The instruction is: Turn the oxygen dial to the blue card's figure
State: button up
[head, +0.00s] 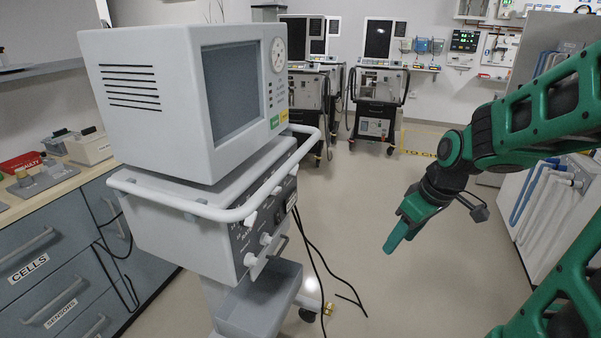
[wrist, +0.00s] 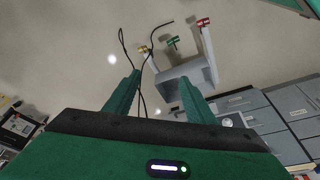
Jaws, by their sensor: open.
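A grey ventilator (head: 150,215) on a wheeled stand fills the left middle of the head view, with a dark screen (head: 231,88) on top. Its side panel carries several pale knobs (head: 265,239), seen at a steep angle. I cannot tell which is the oxygen dial, and no figures are readable. No blue card can be made out. My gripper (head: 391,247) hangs over the floor to the right of the ventilator, well apart from the panel and pointing down. In the wrist view its two green fingers (wrist: 162,80) stand apart with nothing between them.
A white rail (head: 205,211) runs around the ventilator. Black hoses (head: 308,245) hang by its stand. Drawers (head: 50,265) stand at left, a pale cabinet with blue tubes (head: 540,200) at right. More ventilators (head: 376,105) stand behind. The floor between is mostly clear.

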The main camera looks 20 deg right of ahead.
jog(key=w+a+n+t+y, duration=0.2)
jog(key=w+a+n, duration=0.2)
jog(key=w, duration=0.4)
jog(key=w+a+n+t+y, duration=0.25)
jog(key=w+n, duration=0.25)
jog(key=w, duration=0.3)
jog(key=n+t+y, duration=0.3)
jog(key=n+t, duration=0.1)
send_near(297, 170)
jog(key=x, duration=0.8)
jog(key=shift+w+a+f, duration=0.1)
jog(key=shift+w+f, duration=0.05)
jog(key=shift+w, duration=0.1)
jog(key=c, duration=1)
jog(key=shift+c, duration=0.2)
